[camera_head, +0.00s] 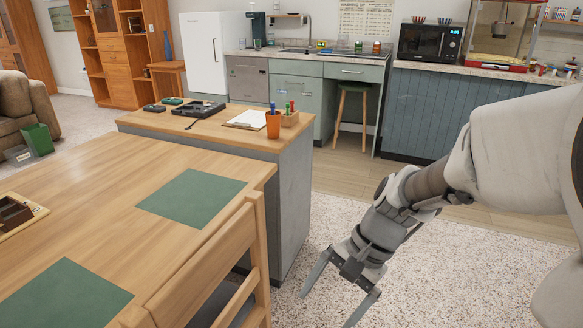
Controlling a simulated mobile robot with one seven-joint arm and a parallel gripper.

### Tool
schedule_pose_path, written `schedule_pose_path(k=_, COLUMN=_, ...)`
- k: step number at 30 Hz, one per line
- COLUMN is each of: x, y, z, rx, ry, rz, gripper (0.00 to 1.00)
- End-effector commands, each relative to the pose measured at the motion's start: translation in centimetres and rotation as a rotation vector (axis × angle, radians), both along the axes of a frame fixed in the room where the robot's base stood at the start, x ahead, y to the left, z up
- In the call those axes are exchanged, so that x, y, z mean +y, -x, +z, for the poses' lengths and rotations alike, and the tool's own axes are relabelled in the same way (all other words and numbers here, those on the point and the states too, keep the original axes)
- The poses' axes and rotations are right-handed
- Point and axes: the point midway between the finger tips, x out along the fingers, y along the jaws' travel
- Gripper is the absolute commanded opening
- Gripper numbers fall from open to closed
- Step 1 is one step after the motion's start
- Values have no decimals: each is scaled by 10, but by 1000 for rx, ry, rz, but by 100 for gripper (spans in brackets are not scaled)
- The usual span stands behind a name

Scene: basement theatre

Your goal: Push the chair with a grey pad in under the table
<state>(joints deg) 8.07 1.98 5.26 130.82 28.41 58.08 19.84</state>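The table (112,194) is a light wood table with two green mats, filling the lower left. A wooden chair (205,258) with a slatted back stands at the table's right side, its back facing me. My gripper (338,304) is to the right of the chair, low over the speckled carpet. Its two fingers are spread apart with nothing between them. It does not touch the chair.
A grey island (291,205) with a wooden top stands just beyond the table, bearing a clipboard and an orange pen cup (273,124). A stool (354,112) stands under the far counter. The carpet (440,275) right of the chair is clear.

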Motion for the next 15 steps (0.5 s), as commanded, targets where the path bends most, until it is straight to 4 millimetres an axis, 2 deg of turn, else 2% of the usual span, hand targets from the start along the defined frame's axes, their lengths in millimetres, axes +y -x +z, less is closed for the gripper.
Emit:
schedule_pose_path(k=3, x=-12, y=11, z=23, rx=-136, ry=81, rz=106, gripper=100)
schedule_pose_path(k=15, x=-54, y=49, z=85, rx=-526, ry=365, rz=432, gripper=100)
